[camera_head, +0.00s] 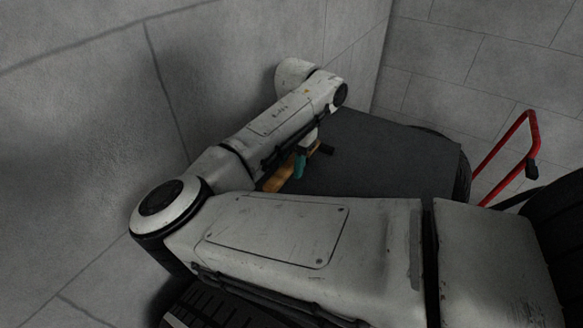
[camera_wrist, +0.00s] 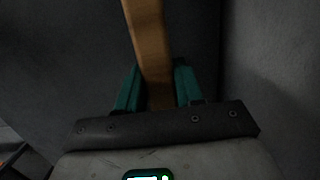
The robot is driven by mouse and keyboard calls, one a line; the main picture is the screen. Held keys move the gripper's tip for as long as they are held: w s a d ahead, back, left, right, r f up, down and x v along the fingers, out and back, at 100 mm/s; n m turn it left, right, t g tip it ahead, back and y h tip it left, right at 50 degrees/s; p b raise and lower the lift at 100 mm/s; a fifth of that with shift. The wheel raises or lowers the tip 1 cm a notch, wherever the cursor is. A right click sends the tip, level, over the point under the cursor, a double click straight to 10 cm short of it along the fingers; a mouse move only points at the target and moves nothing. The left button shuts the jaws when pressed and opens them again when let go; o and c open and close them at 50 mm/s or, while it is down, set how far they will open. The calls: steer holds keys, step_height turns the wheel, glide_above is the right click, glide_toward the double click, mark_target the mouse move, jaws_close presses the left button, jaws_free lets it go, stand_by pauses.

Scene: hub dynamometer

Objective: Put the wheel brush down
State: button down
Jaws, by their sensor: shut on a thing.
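The wheel brush (camera_wrist: 148,40) shows in the wrist view as a long tan wooden bar running from the top edge down between the teal fingers of my gripper (camera_wrist: 156,80). The fingers are shut on it, one on each side. In the head view, part of the brush (camera_head: 279,179) shows as a tan strip beneath my arm, beside the teal fingers of my gripper (camera_head: 300,165). My arm hides the rest of it there. No bristles can be made out. I cannot tell whether the brush touches the dark surface under it.
A dark grey flat top (camera_head: 385,150) lies under and right of my gripper, with bare room on its right part. Grey walls stand close behind and to the left. A red tubular handle (camera_head: 526,125) rises at the right, near a black tyre (camera_head: 562,225).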

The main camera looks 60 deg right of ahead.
steer(key=shift+f, duration=1.05)
steer(key=shift+f, duration=0.2)
steer(key=c, duration=0.7)
jaws_free()
steer(key=shift+s, duration=0.1)
steer(key=shift+r, duration=0.2)
steer(key=shift+r+p, duration=0.15)
steer(key=shift+p, duration=0.15)
steer(key=r, duration=0.4)
steer(key=d+r+b, duration=0.1)
steer(key=r, duration=0.2)
steer(key=r+b, duration=0.1)
steer(key=r, duration=0.3)
steer(key=shift+d+r, duration=0.3)
steer(key=shift+d, duration=0.1)
